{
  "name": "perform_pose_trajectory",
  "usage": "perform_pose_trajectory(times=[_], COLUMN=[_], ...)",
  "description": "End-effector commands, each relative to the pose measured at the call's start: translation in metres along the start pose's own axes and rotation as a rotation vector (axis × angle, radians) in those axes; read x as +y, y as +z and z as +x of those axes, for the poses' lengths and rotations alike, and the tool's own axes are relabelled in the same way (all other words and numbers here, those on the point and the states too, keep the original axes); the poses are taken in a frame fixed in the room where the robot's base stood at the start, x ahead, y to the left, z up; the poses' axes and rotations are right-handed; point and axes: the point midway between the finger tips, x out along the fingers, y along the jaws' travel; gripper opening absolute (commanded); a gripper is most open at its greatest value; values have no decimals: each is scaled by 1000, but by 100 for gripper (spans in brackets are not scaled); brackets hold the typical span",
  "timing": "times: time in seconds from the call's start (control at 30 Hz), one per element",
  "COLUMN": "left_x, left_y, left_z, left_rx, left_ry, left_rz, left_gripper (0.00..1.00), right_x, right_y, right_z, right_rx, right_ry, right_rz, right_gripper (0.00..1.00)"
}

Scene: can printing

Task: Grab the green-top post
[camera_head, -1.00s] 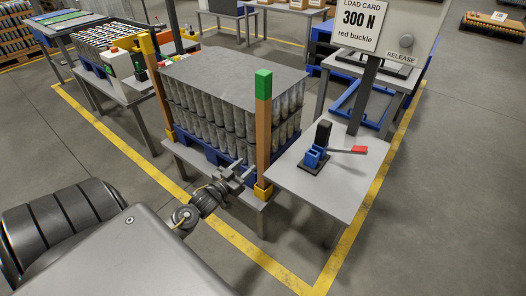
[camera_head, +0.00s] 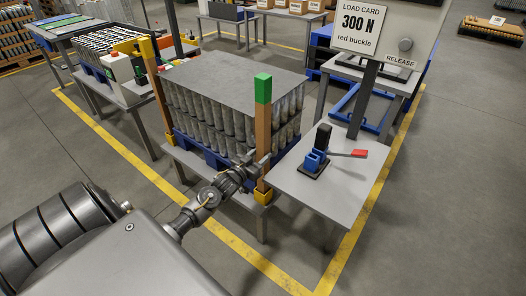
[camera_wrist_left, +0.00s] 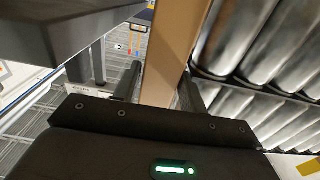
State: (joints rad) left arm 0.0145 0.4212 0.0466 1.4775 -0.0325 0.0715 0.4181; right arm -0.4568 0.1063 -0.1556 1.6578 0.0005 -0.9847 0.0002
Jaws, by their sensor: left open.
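The green-top post (camera_head: 263,125) stands upright at the front right corner of the can stack, orange-brown with a green block on top and a yellow foot. My left gripper (camera_head: 262,168) is at its lower part, a little above the yellow foot. In the left wrist view the post (camera_wrist_left: 173,55) rises between the two open fingers (camera_wrist_left: 160,88), one on each side. I cannot tell whether either finger touches it. The post's green top is outside the wrist view. My right gripper is not in view.
Silver cans (camera_head: 215,115) under a grey sheet (camera_head: 225,75) stand close behind the post on a blue pallet. A grey table (camera_head: 325,195) at right bears a blue-and-black device (camera_head: 317,158) with a red-tipped lever. Another post (camera_head: 160,85) stands at the far left corner.

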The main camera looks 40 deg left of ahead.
Motion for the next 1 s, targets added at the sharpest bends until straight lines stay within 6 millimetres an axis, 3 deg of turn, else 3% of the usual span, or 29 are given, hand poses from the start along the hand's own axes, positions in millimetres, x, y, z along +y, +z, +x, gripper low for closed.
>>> perform_pose_trajectory(times=[0.33,0.6,1.0], left_x=[0,0,0], left_y=[0,0,-9], left_z=[10,10,10], left_rx=[0,0,2], left_ry=[0,1,0], left_rz=[0,0,1], left_gripper=[42,8,8], right_x=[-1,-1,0], right_y=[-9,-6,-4], right_z=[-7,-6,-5], right_rx=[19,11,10], right_ry=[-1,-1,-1], right_rz=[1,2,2], right_gripper=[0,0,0])
